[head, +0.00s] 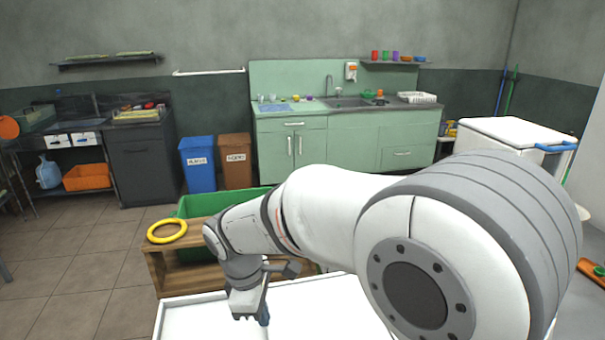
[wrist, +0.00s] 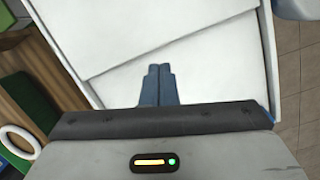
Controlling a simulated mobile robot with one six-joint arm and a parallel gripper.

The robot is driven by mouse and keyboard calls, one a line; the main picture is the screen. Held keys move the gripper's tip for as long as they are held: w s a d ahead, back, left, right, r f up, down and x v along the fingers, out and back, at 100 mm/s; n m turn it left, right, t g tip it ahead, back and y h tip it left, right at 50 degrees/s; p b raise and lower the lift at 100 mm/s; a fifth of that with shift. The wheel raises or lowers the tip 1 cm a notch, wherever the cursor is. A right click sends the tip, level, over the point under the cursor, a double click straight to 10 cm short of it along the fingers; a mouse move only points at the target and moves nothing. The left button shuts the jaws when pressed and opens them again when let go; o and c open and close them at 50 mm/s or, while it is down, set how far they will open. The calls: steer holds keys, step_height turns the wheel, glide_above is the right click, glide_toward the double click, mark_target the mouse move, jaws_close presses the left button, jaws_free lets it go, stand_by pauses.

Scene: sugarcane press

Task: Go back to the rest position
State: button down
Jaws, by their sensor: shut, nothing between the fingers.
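My gripper (wrist: 158,84) shows in the wrist view with its two blue fingers shut side by side and nothing between them. It points down over a white surface (wrist: 190,35) with a raised edge. In the head view my gripper (head: 262,318) hangs low at the end of my bent white arm, above the white tray-like top (head: 180,318). My arm covers much of the right half of the head view and hides part of that top.
A wooden crate (head: 156,268) with a green bin (head: 195,207) and a yellow ring (head: 167,231) stands just behind the gripper. A white chest (head: 510,133) is at right. Blue (head: 198,165) and brown (head: 235,160) bins stand by the green sink cabinet (head: 290,145). Tiled floor is clear at left.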

steer(key=s+d+r+m, duration=0.2)
steer(key=d+m, duration=0.3)
steer(key=d, duration=0.3)
steer(key=s+d+r+m+t+y+p, duration=0.1)
steer(key=s+d+r+m, duration=0.1)
steer(key=s+d+m, duration=0.2)
steer(key=s+d+r+m+t+y, duration=0.1)
steer(key=s+d+m, duration=0.3)
steer(key=d+m, duration=0.4)
steer(key=d+r, duration=0.1)
steer(key=d, duration=0.2)
steer(key=shift+d+p, duration=0.35)
steer(key=shift+d, duration=0.05)
